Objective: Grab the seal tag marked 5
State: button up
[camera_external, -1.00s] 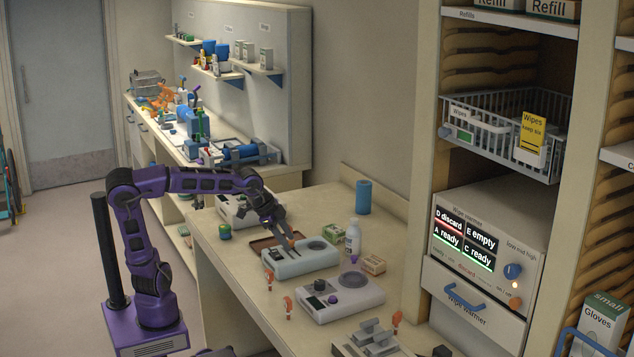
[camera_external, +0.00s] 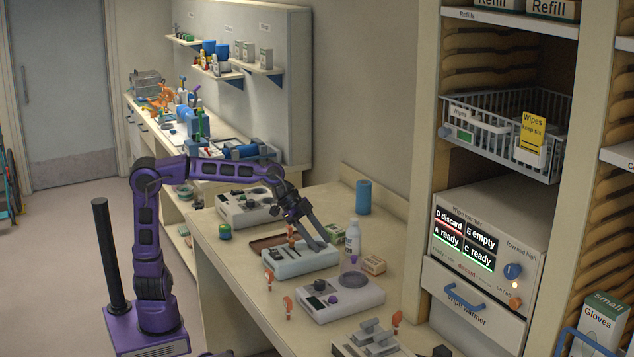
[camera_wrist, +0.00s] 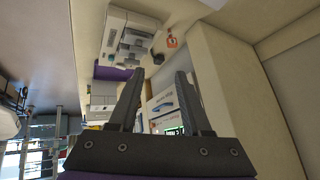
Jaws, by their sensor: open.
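Several small orange tags stand on the counter. One (camera_external: 269,280) is left of the front devices, one (camera_external: 288,307) is nearer, one (camera_external: 397,322) is at the right, and one (camera_external: 291,234) is close to my gripper. No number is readable on any, so I cannot tell which is marked 5.
The counter's left front strip is mostly clear.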

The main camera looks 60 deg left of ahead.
jog(key=s+d+f+m+g+y, duration=0.2)
jog(key=s+f+m+g+y, duration=0.25)
jog(key=s+f, duration=0.8)
jog(key=m+t+y, duration=0.9)
jog(key=m+t, duration=0.2)
jog(key=m, duration=0.1)
send_near(288, 315)
jog(key=shift+n, duration=0.35)
jog(key=x, duration=0.4)
jog(key=shift+s+a+f, duration=0.15)
jog(key=shift+s+f, duration=0.05)
jog(key=shift+f, duration=0.2)
jog(key=shift+r+b+x, duration=0.15)
jog(key=shift+b+x, duration=0.15)
jog(key=shift+x, duration=1.1)
jog(key=shift+r+b+x, duration=0.15)
jog(key=shift+b+x, duration=0.1)
jog(key=shift+x, duration=1.15)
jog(key=shift+h, duration=0.25)
grip_shut()
